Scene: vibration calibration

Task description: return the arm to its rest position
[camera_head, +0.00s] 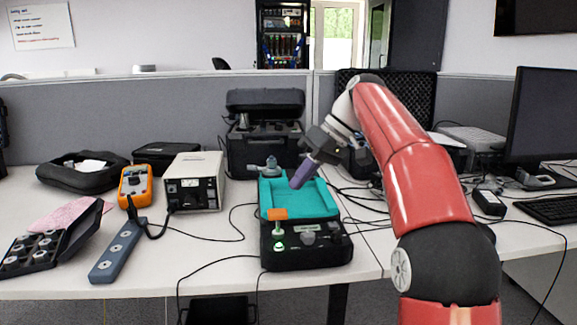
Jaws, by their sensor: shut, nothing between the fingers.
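My red arm (415,165) rises from the lower right and bends over the desk. My gripper (302,176) points down and to the left, above the teal-topped device. Its purple fingers are shut with nothing between them. The black device (335,252) with a teal tray top (318,203) stands at the front of the desk. I cannot tell the exact height of my gripper above the tray.
A grey meter box (196,181), orange multimeter (135,186), power strip (118,250) and black parts case (52,240) stand to the left. An open black case (264,145) is behind. A monitor (541,115) and keyboard (550,209) are at right. Cables cross the desk.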

